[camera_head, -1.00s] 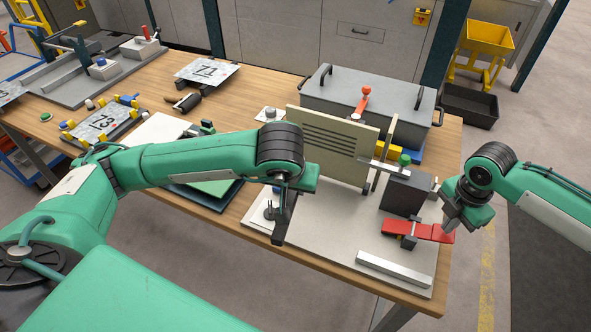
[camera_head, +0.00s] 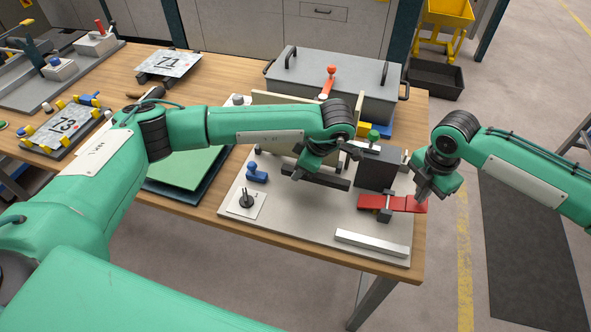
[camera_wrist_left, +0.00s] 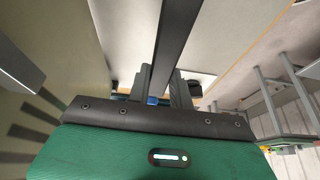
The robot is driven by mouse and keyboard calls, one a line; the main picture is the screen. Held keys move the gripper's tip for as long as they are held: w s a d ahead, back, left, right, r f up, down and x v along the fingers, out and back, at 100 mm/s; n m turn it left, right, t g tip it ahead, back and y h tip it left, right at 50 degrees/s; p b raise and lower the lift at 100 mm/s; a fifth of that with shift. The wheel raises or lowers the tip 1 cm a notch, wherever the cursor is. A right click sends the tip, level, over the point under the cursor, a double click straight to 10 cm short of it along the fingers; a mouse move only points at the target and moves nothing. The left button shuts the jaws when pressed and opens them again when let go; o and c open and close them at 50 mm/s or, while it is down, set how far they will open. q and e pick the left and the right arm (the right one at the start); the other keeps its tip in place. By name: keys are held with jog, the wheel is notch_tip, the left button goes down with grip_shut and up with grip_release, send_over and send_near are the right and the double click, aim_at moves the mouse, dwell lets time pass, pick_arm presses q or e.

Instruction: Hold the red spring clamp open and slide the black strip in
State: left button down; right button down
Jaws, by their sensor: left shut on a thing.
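The red spring clamp (camera_head: 374,202) lies on the grey base plate at the right, with a dark grey piece across its middle. My right gripper (camera_head: 424,193) is at the clamp's right end; its fingers overlap that end, and I cannot see whether they grip it. My left gripper (camera_head: 303,168) is shut on the black strip (camera_head: 330,181). The strip is held roughly level over the plate, its right end pointing toward the dark block, left of the clamp and apart from it. In the left wrist view the strip (camera_wrist_left: 177,38) runs away from between the left fingers (camera_wrist_left: 166,90).
The dark block (camera_head: 378,167) stands just behind the clamp. A silver bar (camera_head: 371,243) lies along the plate's front edge. A beige upright panel (camera_head: 268,98) is partly hidden behind my left arm. A blue-knobbed piece (camera_head: 256,172) and a black post (camera_head: 246,198) stand at the plate's left.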

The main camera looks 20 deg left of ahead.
aim_at(416, 204)
pick_arm(q)
jog(key=shift+f, duration=0.25)
jog(key=shift+f, duration=2.4)
pick_arm(e)
jog(key=shift+f, duration=0.1)
pick_arm(q)
jog(key=shift+w, duration=0.1)
pick_arm(e)
jog(key=shift+f, duration=2.2)
jog(key=shift+s+f, duration=0.1)
jog(key=shift+f, duration=0.2)
pick_arm(q)
jog(key=shift+d, duration=0.1)
jog(key=shift+d, duration=3.35)
